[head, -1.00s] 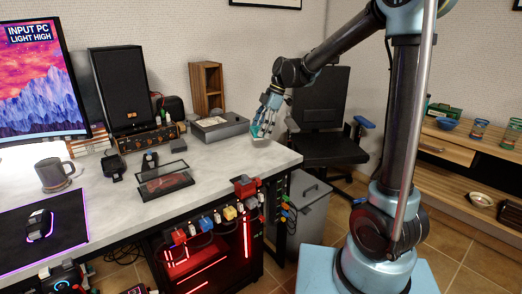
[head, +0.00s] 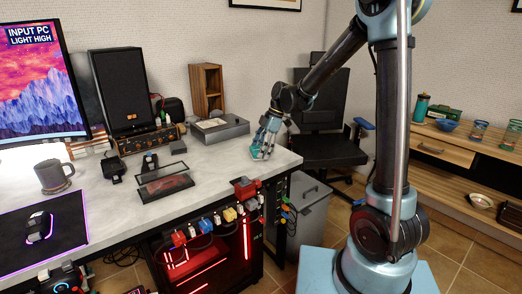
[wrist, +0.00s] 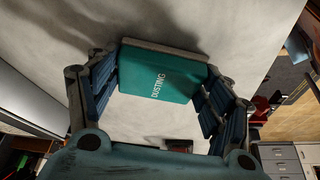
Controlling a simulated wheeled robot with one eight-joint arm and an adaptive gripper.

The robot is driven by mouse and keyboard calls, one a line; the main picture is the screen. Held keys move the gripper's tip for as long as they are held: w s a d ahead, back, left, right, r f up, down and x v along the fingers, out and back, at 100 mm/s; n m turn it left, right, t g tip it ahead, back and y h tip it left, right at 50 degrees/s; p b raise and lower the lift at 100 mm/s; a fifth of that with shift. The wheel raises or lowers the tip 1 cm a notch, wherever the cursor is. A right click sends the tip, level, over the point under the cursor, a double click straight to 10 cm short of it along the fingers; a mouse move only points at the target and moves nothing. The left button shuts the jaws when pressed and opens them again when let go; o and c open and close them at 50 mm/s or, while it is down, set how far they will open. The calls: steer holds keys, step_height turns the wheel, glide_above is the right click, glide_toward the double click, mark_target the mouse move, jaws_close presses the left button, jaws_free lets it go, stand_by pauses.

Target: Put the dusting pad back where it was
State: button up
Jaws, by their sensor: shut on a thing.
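The dusting pad (wrist: 160,75) is a teal block with a pale underside and the word DUSTING on it. In the wrist view it sits between the two blue ribbed fingers of my gripper (wrist: 160,92), which is shut on it. In the head view my gripper (head: 263,150) is low over the right end of the white desk (head: 225,165), with the teal pad at its tips. The pad is at or just above the desk top; I cannot tell whether it touches.
A grey box (head: 220,128) stands behind my gripper. A small display case (head: 165,182) lies to the left. Sockets with coloured plugs (head: 245,188) line the desk's front edge. A black chair (head: 325,140) is beyond the right end. The desk around the pad is clear.

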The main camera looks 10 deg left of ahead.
steer(key=o, duration=1.1)
steer(key=v, duration=1.2)
steer(key=shift+d, duration=0.1)
steer(key=s+d+m+t, duration=0.1)
steer(key=s+d+m, duration=0.25)
steer(key=d, duration=0.35)
steer(key=s+d+m+t+h, duration=0.1)
steer(key=s+d+m, duration=0.25)
steer(key=d, duration=0.35)
steer(key=s+d+m+t, duration=0.1)
steer(key=s+d+m, duration=0.25)
steer(key=d, duration=0.35)
steer(key=s+d+f+m+h, duration=0.1)
steer(key=s+d+f+m, duration=0.3)
steer(key=s, duration=0.1)
steer(key=s+d+f+m+t+h, duration=0.1)
steer(key=s+d+f+m, duration=0.3)
steer(key=s+d, duration=0.1)
steer(key=s+d+f+m+h, duration=0.1)
steer(key=s+d+f+m, duration=0.3)
steer(key=s+d+f, duration=0.1)
steer(key=shift+s+d+f+m, duration=0.15)
steer(key=shift+d+m, duration=0.05)
steer(key=shift+m, duration=0.15)
